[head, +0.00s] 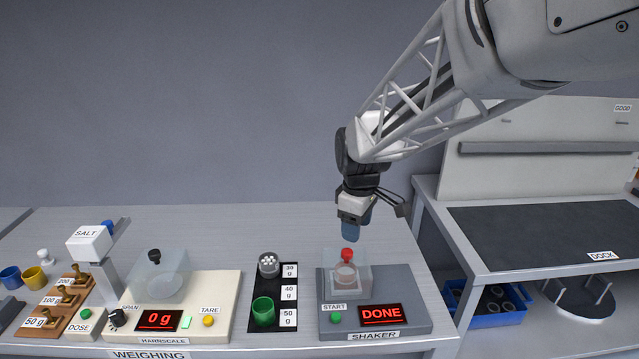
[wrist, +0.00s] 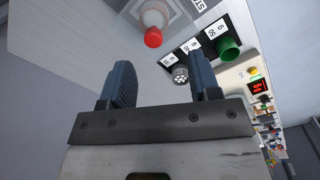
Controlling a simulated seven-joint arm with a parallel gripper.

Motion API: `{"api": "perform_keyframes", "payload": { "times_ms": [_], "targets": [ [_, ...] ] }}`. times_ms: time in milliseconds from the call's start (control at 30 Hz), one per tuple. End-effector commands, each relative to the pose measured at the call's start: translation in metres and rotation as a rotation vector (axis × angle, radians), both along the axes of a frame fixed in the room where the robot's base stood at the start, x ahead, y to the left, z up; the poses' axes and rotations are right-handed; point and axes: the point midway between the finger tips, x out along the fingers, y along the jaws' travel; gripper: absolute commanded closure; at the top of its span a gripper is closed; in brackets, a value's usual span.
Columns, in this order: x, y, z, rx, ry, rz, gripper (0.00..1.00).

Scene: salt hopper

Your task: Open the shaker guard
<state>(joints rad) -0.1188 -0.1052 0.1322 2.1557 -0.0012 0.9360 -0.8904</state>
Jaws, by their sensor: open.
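The shaker (head: 415,317) is a grey box at the right of the bench, with a red display reading DONE and a green START button (head: 336,318). Its clear guard (head: 362,280) stands over a pale vessel and has a red knob (head: 349,258) on top. The guard looks closed. My gripper (head: 352,232) hangs just above the red knob, pointing down, apart from it. In the wrist view, the two blue fingers (wrist: 160,85) are spread with nothing between them. The red knob (wrist: 153,37) shows beyond the fingertips, near the top.
Left of the shaker, a black strip (head: 262,317) holds a green cup (head: 263,310) and a grey perforated-top container (head: 268,265). A dock table (head: 540,240) stands right. The bench behind the shaker is clear.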

Motion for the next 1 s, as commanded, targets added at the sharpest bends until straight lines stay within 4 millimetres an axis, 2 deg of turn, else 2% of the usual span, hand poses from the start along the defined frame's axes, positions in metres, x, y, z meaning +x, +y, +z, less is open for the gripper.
{"api": "perform_keyframes", "payload": {
  "times_ms": [100, 300, 767, 1000],
  "targets": [
    [0.016, 0.007, -0.009, -0.001, 0.013, 0.059, 0.43],
    [0.028, 0.012, -0.015, -0.003, 0.021, 0.110, 0.43],
    [0.028, 0.012, -0.017, -0.003, 0.023, 0.113, 0.43],
    [0.028, 0.012, -0.032, -0.003, 0.025, 0.113, 0.43]
  ]
}}
